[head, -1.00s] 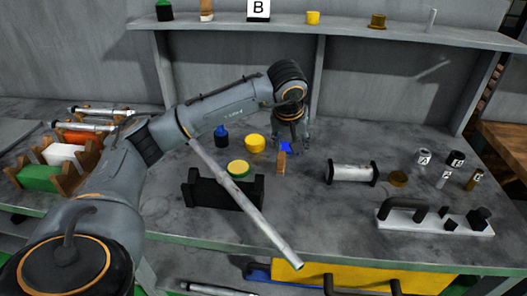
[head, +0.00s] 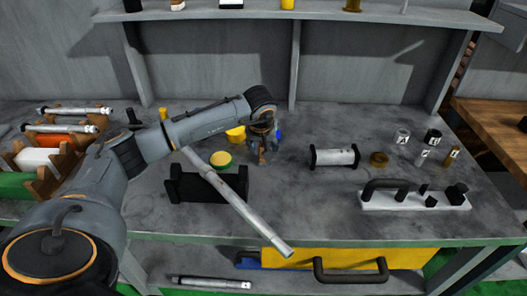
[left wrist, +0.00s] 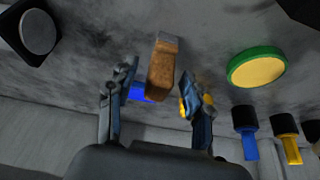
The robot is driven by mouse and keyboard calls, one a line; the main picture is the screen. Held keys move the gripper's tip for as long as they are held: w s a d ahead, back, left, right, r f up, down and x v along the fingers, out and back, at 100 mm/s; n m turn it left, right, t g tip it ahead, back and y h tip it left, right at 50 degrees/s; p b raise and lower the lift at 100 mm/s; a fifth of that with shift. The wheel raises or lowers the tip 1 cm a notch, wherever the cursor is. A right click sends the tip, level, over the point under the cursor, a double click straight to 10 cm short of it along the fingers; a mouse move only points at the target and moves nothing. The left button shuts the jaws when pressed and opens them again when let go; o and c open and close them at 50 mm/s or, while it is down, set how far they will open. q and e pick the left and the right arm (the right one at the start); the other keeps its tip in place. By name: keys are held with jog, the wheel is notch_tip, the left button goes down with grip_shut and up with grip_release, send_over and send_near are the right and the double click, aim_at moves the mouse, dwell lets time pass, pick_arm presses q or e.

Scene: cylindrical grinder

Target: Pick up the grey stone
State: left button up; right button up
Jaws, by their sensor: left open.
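A small upright block (left wrist: 162,68), brown on its side with a paler grey-tan end, stands between the fingers of my left gripper (left wrist: 157,92) in the left wrist view. The fingers are open, with one on each side of the block and a gap visible. In the head view my left gripper (head: 262,150) is low over the bench, and the block is mostly hidden by it. No plainly grey stone can be told apart; this block is the nearest match. A blue item (left wrist: 138,92) shows just behind the block. My right gripper is not in view.
A yellow-green disc (head: 221,159) and a black cradle (head: 190,187) stand left of my gripper. A long grey rod (head: 235,203) slants across the cradle. A grey roller with black ends (head: 335,157) lies to the right.

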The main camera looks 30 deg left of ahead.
pick_arm(q)
jog(key=shift+x, duration=1)
jog(key=shift+c, duration=0.2)
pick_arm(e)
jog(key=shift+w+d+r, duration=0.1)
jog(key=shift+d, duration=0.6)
pick_arm(q)
grip_shut()
jog(key=shift+r, duration=0.1)
